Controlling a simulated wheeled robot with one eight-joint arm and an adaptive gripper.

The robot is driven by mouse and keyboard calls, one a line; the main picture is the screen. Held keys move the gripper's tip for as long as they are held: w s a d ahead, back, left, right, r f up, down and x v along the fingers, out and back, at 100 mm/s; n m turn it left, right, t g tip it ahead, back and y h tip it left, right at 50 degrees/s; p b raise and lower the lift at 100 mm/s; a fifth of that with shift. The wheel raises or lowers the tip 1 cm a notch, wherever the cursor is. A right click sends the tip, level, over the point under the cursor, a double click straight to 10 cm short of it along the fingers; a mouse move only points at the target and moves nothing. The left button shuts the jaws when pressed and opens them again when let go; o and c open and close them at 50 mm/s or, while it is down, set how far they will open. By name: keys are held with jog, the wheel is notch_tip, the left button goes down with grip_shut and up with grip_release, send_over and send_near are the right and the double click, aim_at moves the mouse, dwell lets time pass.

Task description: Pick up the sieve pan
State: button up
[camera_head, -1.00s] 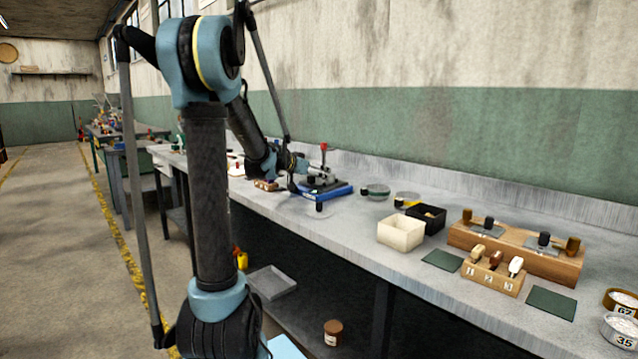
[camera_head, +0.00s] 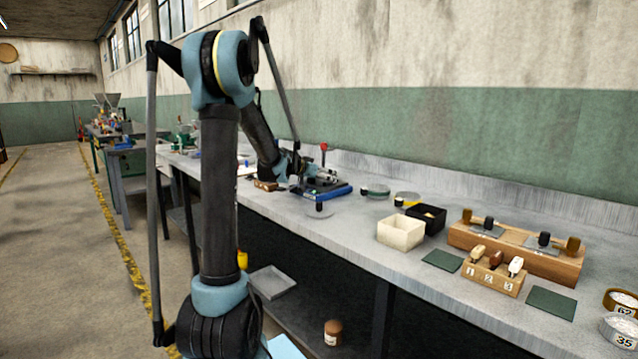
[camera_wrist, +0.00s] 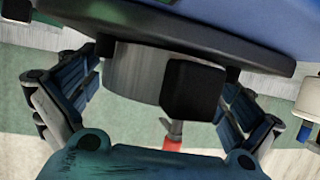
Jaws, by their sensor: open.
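A grey metal round pan (camera_wrist: 135,75) with a black block-like grip (camera_wrist: 192,88) shows in the wrist view, below a dark plate; it looks like the sieve pan, but I cannot be sure. My gripper (camera_wrist: 165,80) is open, with one finger on each side of the pan and visible gaps between. In the head view my gripper (camera_head: 299,172) is at the blue-based device (camera_head: 335,192) with the red-knobbed lever (camera_head: 323,147). The pan cannot be made out there.
A white box (camera_head: 400,232), a black box (camera_head: 427,215) and a wooden block with numbered scoops (camera_head: 492,277) are to the right. The wall is close behind.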

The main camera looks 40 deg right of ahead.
jog(key=shift+c, duration=0.6)
jog(key=c, duration=1.9)
